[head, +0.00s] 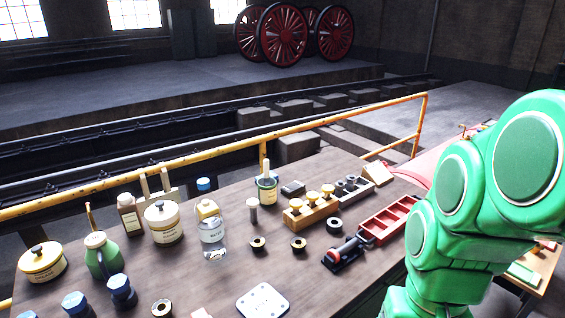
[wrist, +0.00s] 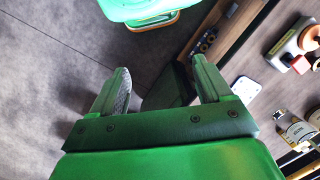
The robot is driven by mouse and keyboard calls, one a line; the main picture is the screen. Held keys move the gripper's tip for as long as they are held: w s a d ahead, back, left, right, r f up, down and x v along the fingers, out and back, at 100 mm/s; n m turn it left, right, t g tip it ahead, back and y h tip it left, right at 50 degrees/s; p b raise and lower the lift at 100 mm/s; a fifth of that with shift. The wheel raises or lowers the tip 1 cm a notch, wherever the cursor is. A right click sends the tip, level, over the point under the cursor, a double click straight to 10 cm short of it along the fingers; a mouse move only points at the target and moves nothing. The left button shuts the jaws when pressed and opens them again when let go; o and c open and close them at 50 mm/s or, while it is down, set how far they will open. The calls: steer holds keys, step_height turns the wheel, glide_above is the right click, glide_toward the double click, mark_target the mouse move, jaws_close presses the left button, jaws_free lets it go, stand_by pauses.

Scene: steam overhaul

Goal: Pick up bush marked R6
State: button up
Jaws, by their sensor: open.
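Several ring-shaped bushes lie on the workbench in the head view. One brass-and-black bush (head: 257,243) is near the middle, another brass-and-black bush (head: 298,244) is right of it, and a dark bush (head: 334,226) is farther right. A pale-topped bush (head: 162,308) sits at the front edge. No marking is legible, so I cannot tell which is R6. My gripper (wrist: 163,82) shows in the wrist view, open and empty, pointing over the floor beside the bench, away from the bushes. The head view shows only my green arm, at the right.
A red tray (head: 388,220), a wooden block with brass-topped parts (head: 311,212), a clear bottle (head: 212,236) and a black-and-red tool (head: 345,254) crowd the bench. A white plate (head: 262,300) lies in front. A yellow railing (head: 300,125) runs behind.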

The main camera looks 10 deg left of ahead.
mark_target(163, 306)
steer(key=w+a+m+g+y, duration=0.25)
steer(key=w+a, duration=0.45)
steer(key=a, duration=0.7)
steer(key=w+a+m+g+y, duration=0.2)
steer(key=w+a+m+y, duration=0.3)
steer(key=a, duration=1)
steer(key=w+a+m+g+y, duration=0.25)
steer(key=w+a, duration=0.55)
steer(key=a, duration=0.6)
steer(key=shift+t, duration=0.4)
step_height(163, 306, down, 21)
steer(key=shift+r, duration=0.1)
steer(key=shift+x, duration=1.25)
steer(key=shift+w+a+x, duration=0.1)
steer(key=shift+w+x, duration=0.1)
steer(key=shift+x, duration=1.15)
steer(key=shift+w+a+x, duration=0.15)
steer(key=shift+x, duration=1.2)
steer(key=c, duration=1.2)
steer(key=shift+c, duration=0.2)
